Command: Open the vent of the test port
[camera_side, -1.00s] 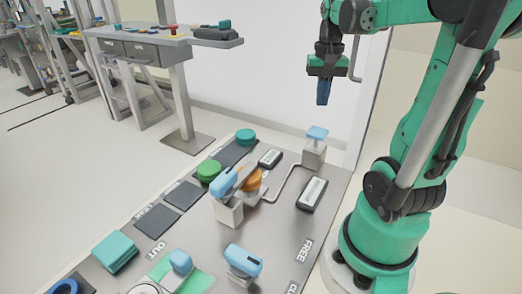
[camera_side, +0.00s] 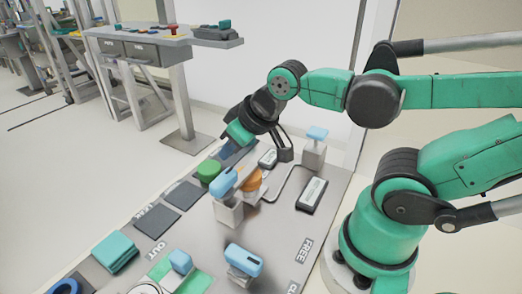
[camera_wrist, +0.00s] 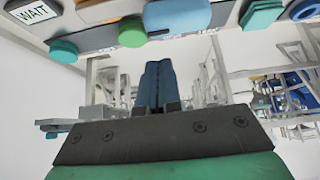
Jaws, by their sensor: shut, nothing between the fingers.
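Three blue handles stand on the grey panel (camera_side: 272,235): one (camera_side: 223,182) on a pale block beside an orange knob (camera_side: 249,181), one (camera_side: 243,260) at the front, and a small one (camera_side: 317,133) on a metal block at the back right. A bent pipe runs between the back block and the orange knob's area. I cannot tell which part is the vent. My gripper (camera_side: 224,152) is shut and empty, low over the panel's back edge, behind the green round knob (camera_side: 208,171). In the wrist view its dark blue fingers (camera_wrist: 156,80) are together.
A teal round knob (camera_wrist: 63,50) shows in the wrist view. A teal block (camera_side: 115,252) and a small blue knob (camera_side: 180,262) on a green plate are at the front left. White label plates (camera_side: 311,194) lie on the right. A side table (camera_side: 160,45) stands behind.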

